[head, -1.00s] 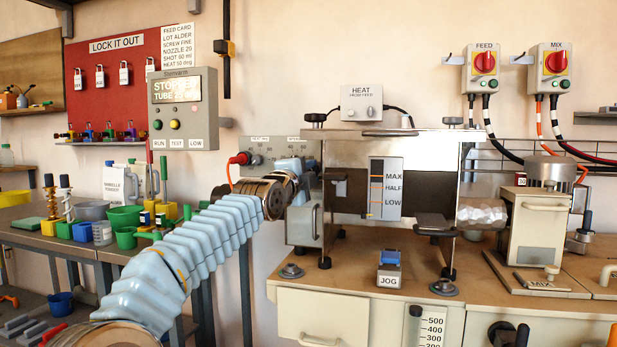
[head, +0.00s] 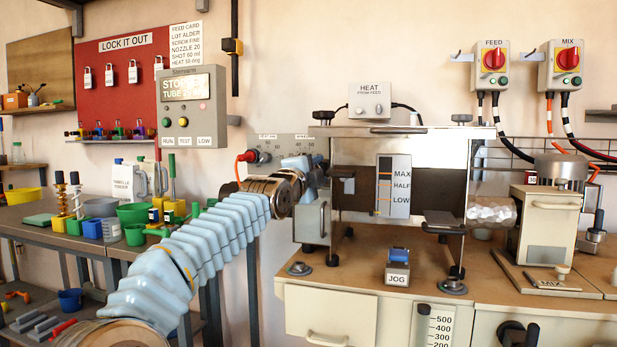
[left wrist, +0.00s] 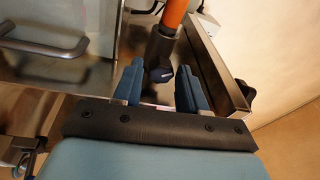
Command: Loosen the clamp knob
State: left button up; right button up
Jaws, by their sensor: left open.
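The steel machine (head: 440,172) with a MAX/HALF/LOW gauge stands on the bench. Black knobs show on top at its left (head: 322,116) and right (head: 461,118); I cannot tell which is the clamp knob. My left gripper (head: 308,180) is at the machine's left end, its fingertips unclear in the head view. In the left wrist view its blue fingers (left wrist: 158,90) are open. A dark fitting (left wrist: 160,55) on an orange tube shows between and beyond them, with no clear contact. A black knob (left wrist: 243,88) sits outside the steel edge at right. My right gripper is not in view.
A steel handle (left wrist: 48,46) is at upper left in the wrist view. A HEAT box (head: 369,102) is behind the machine, and a JOG button (head: 398,266) in front. A green-and-blue-cluttered side bench (head: 30,218) is at left.

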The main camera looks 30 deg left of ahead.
pick_arm(q)
jog(key=s+d+f+b, duration=0.1)
jog(key=s+b, duration=0.3)
jog(key=s, duration=0.9)
jog(key=shift+f+b, duration=0.3)
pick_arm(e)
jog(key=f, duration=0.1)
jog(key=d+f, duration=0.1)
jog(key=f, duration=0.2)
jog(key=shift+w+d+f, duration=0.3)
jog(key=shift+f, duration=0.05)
pick_arm(q)
jog(key=shift+s, duration=0.1)
